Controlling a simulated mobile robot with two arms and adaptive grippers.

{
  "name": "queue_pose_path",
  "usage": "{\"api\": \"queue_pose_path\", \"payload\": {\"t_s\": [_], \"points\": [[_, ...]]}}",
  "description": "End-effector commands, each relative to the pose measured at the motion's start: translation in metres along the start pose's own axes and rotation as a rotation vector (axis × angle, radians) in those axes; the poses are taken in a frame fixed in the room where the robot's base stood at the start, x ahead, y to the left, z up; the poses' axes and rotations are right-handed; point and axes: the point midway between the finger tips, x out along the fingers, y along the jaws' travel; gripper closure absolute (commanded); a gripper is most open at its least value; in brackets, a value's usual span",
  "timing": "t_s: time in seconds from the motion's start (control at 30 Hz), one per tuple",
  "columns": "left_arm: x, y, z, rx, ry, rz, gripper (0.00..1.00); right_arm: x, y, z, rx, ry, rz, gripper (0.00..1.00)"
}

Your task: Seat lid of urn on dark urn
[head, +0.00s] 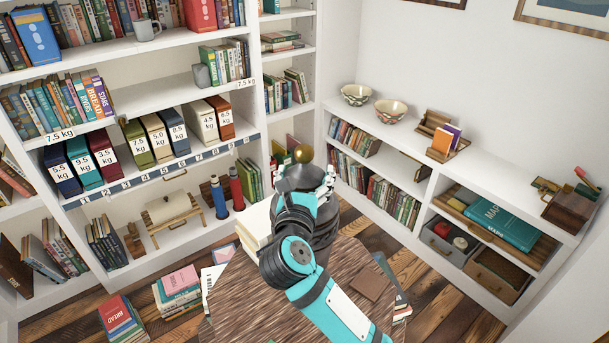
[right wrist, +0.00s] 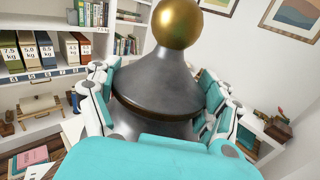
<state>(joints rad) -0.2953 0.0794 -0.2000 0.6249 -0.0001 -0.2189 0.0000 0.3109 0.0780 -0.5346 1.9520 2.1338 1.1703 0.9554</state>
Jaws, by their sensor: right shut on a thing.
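The lid of the urn (right wrist: 158,75) is dark grey and conical, with a bronze-edged rim and a gold ball knob (right wrist: 177,22). The lid also shows in the head view (head: 297,178), partly behind my arm. My right gripper (head: 306,188) is shut on the lid, with white and teal fingers on both sides of it in the right wrist view (right wrist: 160,88). The dark urn (head: 326,222) stands upright directly below the lid, largely hidden by my arm. The lid's rim is over the urn's top; I cannot tell whether they touch. My left gripper is not in view.
The urn stands on a wood-grained table (head: 235,300). A white shelf unit (head: 190,85) with books and weight-marked boxes is behind on the left. A low white cabinet (head: 460,160) with bowls runs along the right. Book stacks (head: 178,290) lie on the floor.

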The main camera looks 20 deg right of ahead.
Motion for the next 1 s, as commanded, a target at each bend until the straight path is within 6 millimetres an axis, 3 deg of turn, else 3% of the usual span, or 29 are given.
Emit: {"api": "queue_pose_path", "payload": {"t_s": [0.2,1.0], "points": [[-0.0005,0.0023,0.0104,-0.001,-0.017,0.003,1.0,0.0,0.0,0.0021,0.001,-0.005,0.001,0.77],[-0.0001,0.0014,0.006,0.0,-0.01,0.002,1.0,0.0044,0.0012,0.0019,0.001,-0.004,0.001,0.77]]}}
